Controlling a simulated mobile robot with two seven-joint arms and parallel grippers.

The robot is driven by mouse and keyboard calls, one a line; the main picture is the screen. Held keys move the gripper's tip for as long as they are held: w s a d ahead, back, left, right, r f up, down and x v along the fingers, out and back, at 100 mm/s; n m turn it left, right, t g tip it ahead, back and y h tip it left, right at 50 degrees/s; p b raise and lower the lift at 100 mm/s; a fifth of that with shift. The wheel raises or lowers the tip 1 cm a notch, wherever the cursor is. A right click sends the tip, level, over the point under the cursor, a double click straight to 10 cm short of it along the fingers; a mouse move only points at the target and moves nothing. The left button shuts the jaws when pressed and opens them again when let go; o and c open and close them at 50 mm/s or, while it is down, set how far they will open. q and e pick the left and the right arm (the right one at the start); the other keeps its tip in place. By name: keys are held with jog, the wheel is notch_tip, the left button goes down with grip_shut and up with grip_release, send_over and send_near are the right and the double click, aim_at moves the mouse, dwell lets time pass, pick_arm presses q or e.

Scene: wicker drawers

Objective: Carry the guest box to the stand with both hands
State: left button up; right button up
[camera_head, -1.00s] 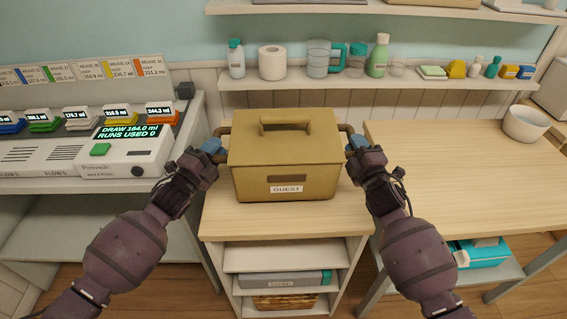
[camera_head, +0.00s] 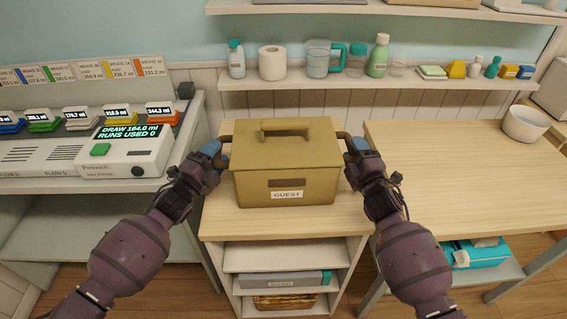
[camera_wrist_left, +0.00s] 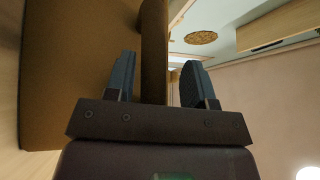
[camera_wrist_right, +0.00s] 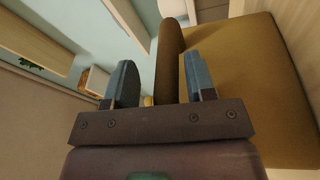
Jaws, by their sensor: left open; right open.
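The tan guest box (camera_head: 285,170) has a top grip, a "GUEST" label and a handle bar on each side. It appears to rest upright on the wood top (camera_head: 215,222) of a low open-shelved unit; I cannot tell whether this is the stand. My left gripper (camera_head: 215,150) is open around the left side bar. In the left wrist view, that bar (camera_wrist_left: 154,50) lies between the fingers with gaps. My right gripper (camera_head: 352,148) is open around the right side bar (camera_wrist_right: 168,65), which also lies between the fingers. The far sides of both bars are hidden.
A wider wooden table (camera_head: 450,175) with a white bowl (camera_head: 526,123) adjoins on the right. A dispenser (camera_head: 125,150) with a lit display stands at left. A wall shelf (camera_head: 300,82) with bottles and a paper roll runs behind the box.

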pick_arm(q)
jog(key=v, duration=1.2)
pick_arm(e)
jog(key=v, duration=1.2)
jog(key=shift+d, duration=0.1)
pick_arm(q)
jog(key=s+a+f+n+g+y, duration=0.3)
jog(key=s+f+n+y, duration=0.2)
jog(key=s+f+n, duration=0.3)
jog(key=s+a+f+n+g+y, duration=0.2)
jog(key=s+f+n+y, duration=0.4)
jog(key=s+n, duration=0.8)
jog(key=s+a+f, duration=0.1)
jog(key=s+f, duration=0.1)
jog(key=s, duration=0.1)
jog(key=shift+a+g, duration=0.35)
jog(key=shift+g, duration=0.05)
pick_arm(e)
jog(key=s+d+f+m+g+h, duration=0.2)
jog(key=s+f+m+g, duration=0.2)
jog(key=s+f+m, duration=0.4)
jog(key=s+d+f+m+g+h, duration=0.2)
jog(key=s+f+m+g, duration=0.2)
jog(key=s+f+m, duration=0.4)
jog(key=s+m, duration=0.1)
jog(key=s, duration=0.6)
jog(key=shift+f+m, duration=0.3)
